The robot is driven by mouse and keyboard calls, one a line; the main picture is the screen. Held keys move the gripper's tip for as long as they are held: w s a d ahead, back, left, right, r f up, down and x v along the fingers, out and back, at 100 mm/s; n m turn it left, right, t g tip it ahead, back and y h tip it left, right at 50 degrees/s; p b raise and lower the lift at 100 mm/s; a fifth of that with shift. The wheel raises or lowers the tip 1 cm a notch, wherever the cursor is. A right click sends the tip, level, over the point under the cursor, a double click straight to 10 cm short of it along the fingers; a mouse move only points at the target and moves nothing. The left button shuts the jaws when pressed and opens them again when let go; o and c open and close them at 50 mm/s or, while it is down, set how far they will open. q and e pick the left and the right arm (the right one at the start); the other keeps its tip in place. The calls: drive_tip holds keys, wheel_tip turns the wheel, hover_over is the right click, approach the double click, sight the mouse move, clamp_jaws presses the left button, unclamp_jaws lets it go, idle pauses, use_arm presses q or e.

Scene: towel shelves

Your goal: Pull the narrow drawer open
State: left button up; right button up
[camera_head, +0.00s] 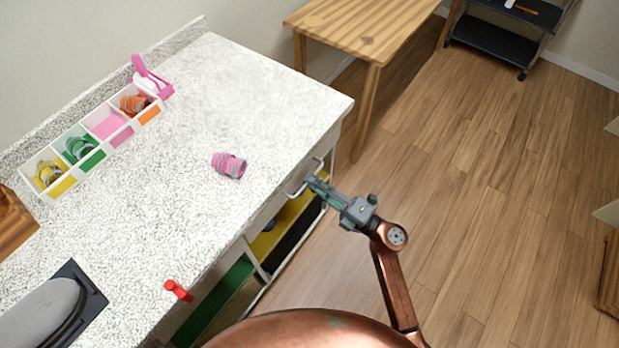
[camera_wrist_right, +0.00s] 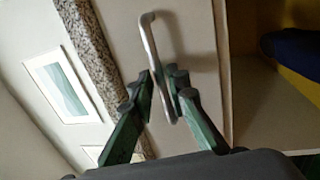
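The narrow drawer's front (camera_wrist_right: 195,45) is a pale panel under the speckled worktop edge. It looks closed. Its bent metal handle (camera_wrist_right: 150,40) crosses the middle of the right wrist view and also shows in the head view (camera_head: 293,193) at the counter's right side. My right gripper (camera_wrist_right: 163,75) is at this handle, with one fingertip on each side of the bar and the fingers drawn close in on it. In the head view my right gripper (camera_head: 313,180) reaches the handle from the right. My left gripper is not in view.
On the white speckled counter (camera_head: 230,100) lie a pink rolled towel (camera_head: 229,165), a divided tray and a red object (camera_head: 178,290). A wooden table (camera_head: 365,25) stands behind.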

drive_tip(key=shift+x, duration=0.95)
drive_tip(key=shift+c, duration=0.3)
clamp_jaws()
drive_tip(key=shift+f, duration=0.1)
